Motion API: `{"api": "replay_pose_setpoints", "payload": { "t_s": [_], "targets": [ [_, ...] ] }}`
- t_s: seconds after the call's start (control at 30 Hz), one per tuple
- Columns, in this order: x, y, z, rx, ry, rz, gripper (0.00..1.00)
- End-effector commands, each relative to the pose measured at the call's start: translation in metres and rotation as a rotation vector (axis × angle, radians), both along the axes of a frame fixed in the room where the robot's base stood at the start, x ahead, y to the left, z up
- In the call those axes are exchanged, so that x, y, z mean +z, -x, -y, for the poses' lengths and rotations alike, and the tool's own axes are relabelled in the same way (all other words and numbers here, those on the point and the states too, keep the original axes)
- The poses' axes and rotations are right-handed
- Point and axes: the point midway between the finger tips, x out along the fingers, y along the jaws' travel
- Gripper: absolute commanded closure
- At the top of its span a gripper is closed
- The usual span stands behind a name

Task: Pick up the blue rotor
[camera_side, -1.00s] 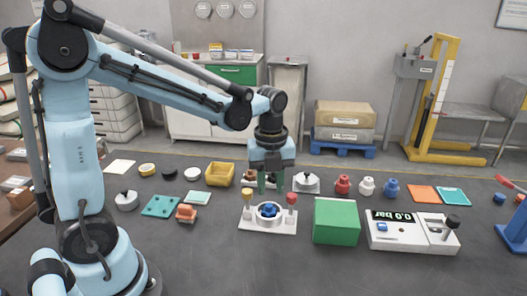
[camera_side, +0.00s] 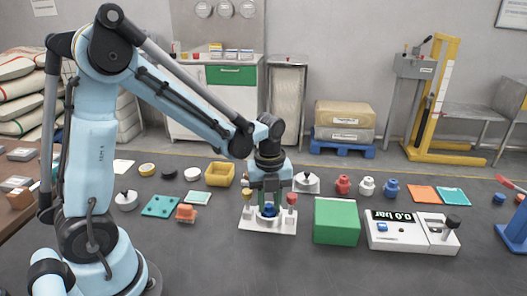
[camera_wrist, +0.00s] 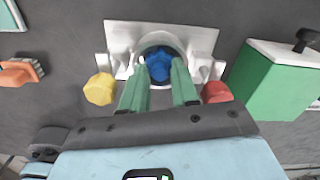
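The blue rotor (camera_side: 268,210) appears to be the blue lobed piece sitting in the round opening of a white base (camera_side: 254,227). In the wrist view the rotor (camera_wrist: 158,67) sits inside the grey ring, between a yellow knob (camera_wrist: 100,89) and a red knob (camera_wrist: 217,92). My gripper (camera_side: 268,203) is pointed down over the base. In the wrist view its two green fingertips (camera_wrist: 159,66) are apart, one on each side of the rotor. I see no clear contact; the fingers partly hide the ring.
A green block (camera_side: 336,221) stands right of the base, with a white gauge box (camera_side: 395,230) beyond. Red, white and blue (camera_side: 391,188) pieces stand in a row behind. An orange part (camera_side: 186,213) and teal plate (camera_side: 161,206) lie to the left.

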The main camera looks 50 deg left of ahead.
Motion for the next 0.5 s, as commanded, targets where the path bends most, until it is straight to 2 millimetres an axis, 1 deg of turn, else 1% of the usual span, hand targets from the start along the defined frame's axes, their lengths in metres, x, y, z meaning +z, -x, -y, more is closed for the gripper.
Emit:
{"api": "replay_pose_setpoints", "payload": {
  "t_s": [0.03, 0.17, 0.5],
  "targets": [
    [0.0001, 0.0000, 0.0001, 0.000, 0.000, 0.000, 0.79],
    [0.0002, 0.0000, 0.0001, 0.000, 0.000, 0.000, 0.99],
    [0.0009, 0.0001, 0.0000, 0.000, 0.000, 0.000, 1.00]
  ]
}}
